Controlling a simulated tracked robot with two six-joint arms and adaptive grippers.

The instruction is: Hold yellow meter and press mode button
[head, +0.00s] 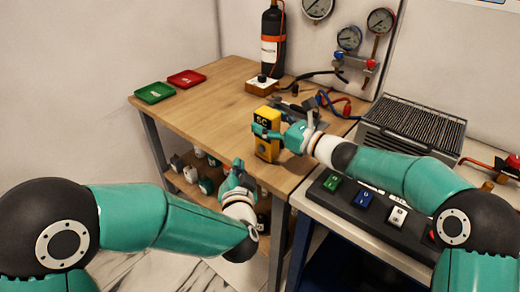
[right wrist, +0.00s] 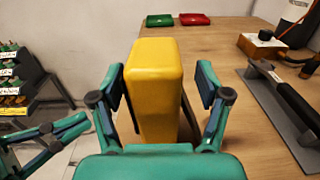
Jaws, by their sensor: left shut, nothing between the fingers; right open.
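The yellow meter (head: 267,121) stands upright near the front edge of the wooden table. Its dark display with characters faces the head camera. In the right wrist view the meter's plain yellow body (right wrist: 155,85) stands between the fingers of my right gripper (right wrist: 163,90). That gripper is open, with a finger on each side of the meter and a gap at the right finger. My left gripper (head: 236,172) is shut and empty, below and left of the meter, in front of the table edge. The mode button cannot be made out.
Green (head: 155,92) and red (head: 187,78) trays lie at the table's back left. A black cylinder (head: 272,45) and a box with a black knob (head: 262,84) stand at the back. A grey ribbed unit (head: 412,125) is at right. The wooden table's left half (head: 205,108) is mostly clear.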

